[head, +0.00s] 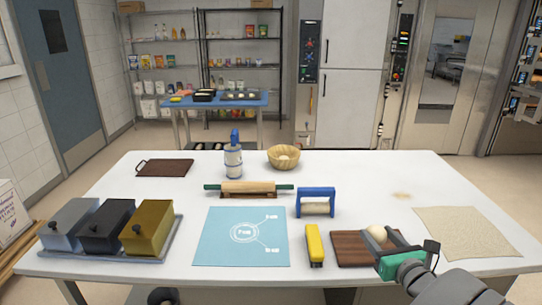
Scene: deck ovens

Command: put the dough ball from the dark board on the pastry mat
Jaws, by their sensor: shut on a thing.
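A pale dough ball (377,232) is between the fingers of my gripper (381,237), which is shut on it. The gripper is over the right part of a dark wooden board (350,248) near the table's front. I cannot tell whether the ball is touching the board or lifted a little. The fingers hide part of the ball and the board's right side. The light blue pastry mat (225,250), with white markings, lies flat and empty at the front middle, left of the board.
A yellow tool (314,243) lies between mat and board. A blue-framed tool (316,191) and a rolling pin (247,187) are behind. Lidded tins (149,230) stand left, a beige cloth (465,231) right. A basket (284,160), bottle (233,160) and another dark board (165,168) are farther back.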

